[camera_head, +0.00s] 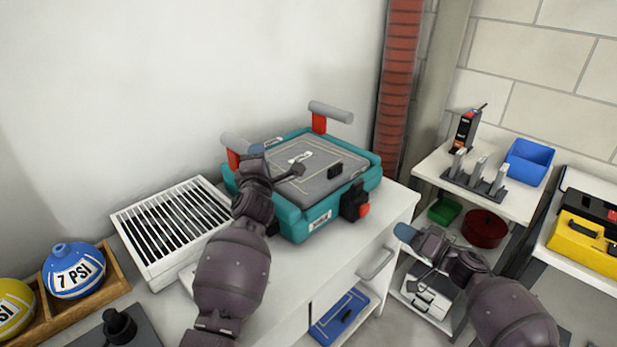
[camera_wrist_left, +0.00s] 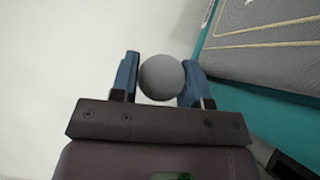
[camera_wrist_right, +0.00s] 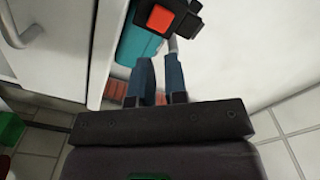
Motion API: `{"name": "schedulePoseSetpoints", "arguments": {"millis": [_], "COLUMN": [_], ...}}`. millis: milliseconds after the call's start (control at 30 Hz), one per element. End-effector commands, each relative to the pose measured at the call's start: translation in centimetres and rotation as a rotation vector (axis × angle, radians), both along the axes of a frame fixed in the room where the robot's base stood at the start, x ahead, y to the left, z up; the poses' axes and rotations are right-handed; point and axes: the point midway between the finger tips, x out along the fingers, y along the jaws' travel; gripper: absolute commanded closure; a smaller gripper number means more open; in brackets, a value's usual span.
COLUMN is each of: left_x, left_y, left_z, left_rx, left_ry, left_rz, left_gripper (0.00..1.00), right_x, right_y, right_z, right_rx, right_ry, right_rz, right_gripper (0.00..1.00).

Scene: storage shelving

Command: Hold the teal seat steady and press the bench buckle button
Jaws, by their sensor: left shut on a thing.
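The teal seat (camera_head: 292,218) has a grey padded top and two grey-and-red handles. It sits on the white counter; part of it also shows in the left wrist view (camera_wrist_left: 270,110). My left gripper (camera_head: 256,150) is shut on the seat's left grey handle (camera_head: 236,141), whose round end (camera_wrist_left: 161,77) shows between the fingers. The black bench buckle (camera_head: 351,203) with its red button (camera_head: 364,210) is on the seat's right front side. The button also shows in the right wrist view (camera_wrist_right: 160,18). My right gripper (camera_head: 405,232) is right of the buckle, apart from it, empty, its fingers close together.
Shelves at right hold a blue bin (camera_head: 529,162), a black-and-red device (camera_head: 467,128) and a yellow case (camera_head: 583,243). The white cabinet has a drawer handle (camera_head: 376,262) below the seat.

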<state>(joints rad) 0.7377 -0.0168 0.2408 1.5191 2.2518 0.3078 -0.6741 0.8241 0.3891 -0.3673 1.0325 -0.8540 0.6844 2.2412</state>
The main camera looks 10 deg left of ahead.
Motion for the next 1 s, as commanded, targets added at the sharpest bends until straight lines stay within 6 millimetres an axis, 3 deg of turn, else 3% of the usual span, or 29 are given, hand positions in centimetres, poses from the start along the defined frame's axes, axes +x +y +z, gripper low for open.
{"name": "schedulePoseSetpoints", "arguments": {"millis": [100,267,500,1000], "left_x": [0.0,0.0,0.0,0.0], "left_y": [0.0,0.0,0.0,0.0], "left_z": [0.0,0.0,-0.1,-0.1], "left_rx": [0.0,0.0,0.0,0.0], "left_ry": [0.001,0.001,0.001,0.001], "left_rz": [0.0,0.0,0.0,0.0], "left_gripper": [1.0,1.0,1.0,1.0], "right_x": [0.0,-0.1,-0.9,-1.8], "right_y": [-0.7,-3.1,-4.3,-5.0], "right_z": [-0.2,0.2,1.1,2.2], "right_rx": [-0.009,-0.082,-0.399,-0.914], "right_ry": [0.001,-0.034,-0.388,-1.126], "right_rz": [-0.005,0.004,0.064,0.189], "right_gripper": [1.0,1.0,1.0,1.0]}}
